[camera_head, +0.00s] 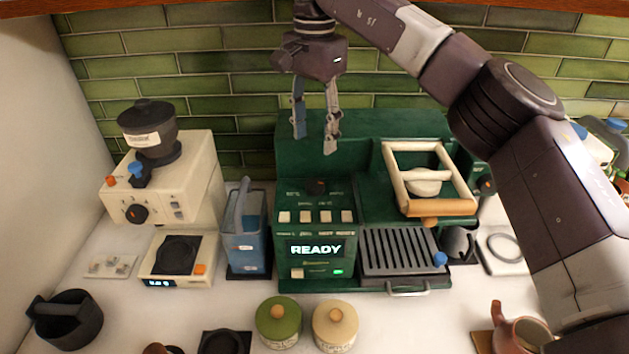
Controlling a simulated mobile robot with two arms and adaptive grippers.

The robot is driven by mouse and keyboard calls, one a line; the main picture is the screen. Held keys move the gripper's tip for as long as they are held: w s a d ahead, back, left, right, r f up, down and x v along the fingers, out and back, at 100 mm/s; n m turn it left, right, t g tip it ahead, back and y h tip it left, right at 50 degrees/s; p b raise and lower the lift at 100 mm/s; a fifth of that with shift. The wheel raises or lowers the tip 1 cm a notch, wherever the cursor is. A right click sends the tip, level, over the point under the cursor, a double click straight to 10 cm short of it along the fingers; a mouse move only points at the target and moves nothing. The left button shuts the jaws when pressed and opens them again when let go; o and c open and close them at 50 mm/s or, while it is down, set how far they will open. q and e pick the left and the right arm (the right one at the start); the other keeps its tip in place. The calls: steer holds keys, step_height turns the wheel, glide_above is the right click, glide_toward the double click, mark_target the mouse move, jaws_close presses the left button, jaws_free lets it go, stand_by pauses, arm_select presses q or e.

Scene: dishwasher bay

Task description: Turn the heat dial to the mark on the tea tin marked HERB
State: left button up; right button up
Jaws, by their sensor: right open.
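A green machine stands at the back middle, with a dark round dial (316,186) on its front panel above a row of pale buttons. I cannot read the small marks around the dial. Two lidded tins stand at the front: a green tin (278,322) and a cream tin (335,328), each with a wooden knob. Their labels are too small to read, so I cannot tell which is marked HERB. My right gripper (315,142) hangs open and empty above the dial, fingers pointing down, apart from it. My left gripper is out of view.
The machine's screen (316,249) reads READY. A blue container (246,232) and a cream grinder (158,195) stand to the left. A wooden-framed holder (430,207) is at the right. A brown teapot (515,330) sits at front right, near my arm. White counter shows between items.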

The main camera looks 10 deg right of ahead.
mark_target(315, 182)
step_height(315, 182, down, 9)
steer(key=p, duration=0.3)
steer(key=shift+d+f, duration=0.1)
steer(key=shift+f, duration=0.85)
steer(key=shift+c, duration=0.2)
steer(key=c, duration=1.1)
